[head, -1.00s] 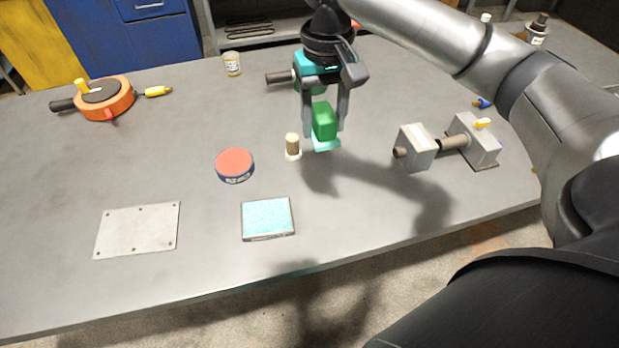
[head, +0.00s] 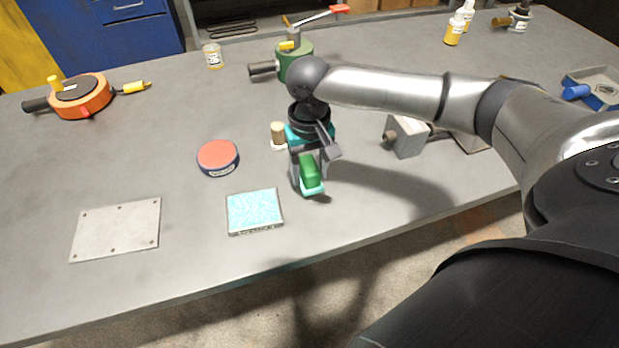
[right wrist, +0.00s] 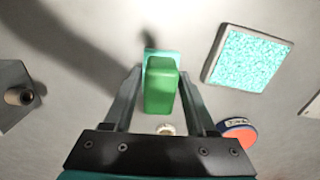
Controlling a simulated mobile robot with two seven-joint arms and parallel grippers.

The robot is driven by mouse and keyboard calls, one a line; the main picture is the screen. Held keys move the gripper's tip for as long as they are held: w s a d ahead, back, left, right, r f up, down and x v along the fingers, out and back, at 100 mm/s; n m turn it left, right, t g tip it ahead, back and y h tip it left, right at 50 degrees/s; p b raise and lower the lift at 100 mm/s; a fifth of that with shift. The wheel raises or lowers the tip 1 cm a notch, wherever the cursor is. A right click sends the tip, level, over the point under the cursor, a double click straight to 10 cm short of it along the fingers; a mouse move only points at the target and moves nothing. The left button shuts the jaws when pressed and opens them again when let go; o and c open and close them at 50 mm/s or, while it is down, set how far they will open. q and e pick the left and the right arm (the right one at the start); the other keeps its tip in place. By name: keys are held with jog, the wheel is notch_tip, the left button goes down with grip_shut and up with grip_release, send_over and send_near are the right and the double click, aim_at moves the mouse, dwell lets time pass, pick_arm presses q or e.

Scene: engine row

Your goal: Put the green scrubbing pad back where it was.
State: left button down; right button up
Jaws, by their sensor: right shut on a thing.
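The green scrubbing pad (head: 311,172) is a green block with a paler teal-green base. My right gripper (head: 309,184) is shut on it, with a finger on each side, to the right of the light-blue speckled square (head: 255,210). In the right wrist view the pad (right wrist: 160,88) sits between the two fingers, and the blue square (right wrist: 247,59) lies to its right. A dark shadow falls on the table to the right of the pad in the head view. I cannot tell whether the pad's base touches the table. My left gripper is out of view.
A red-topped round tin (head: 218,156) and a small wooden-handled piece (head: 278,135) stand nearby. A grey metal plate (head: 117,230) lies at the left. A grey block fixture (head: 408,139) stands to the right. The table's front edge runs close below the blue square.

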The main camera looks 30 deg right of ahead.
aim_at(309, 165)
notch_tip(309, 165, down, 2)
dwell(0.4)
jog(key=o, duration=1.2)
jog(key=shift+f, duration=0.1)
notch_tip(309, 165, up, 12)
jog(key=p, duration=0.3)
jog(key=shift+w, duration=0.1)
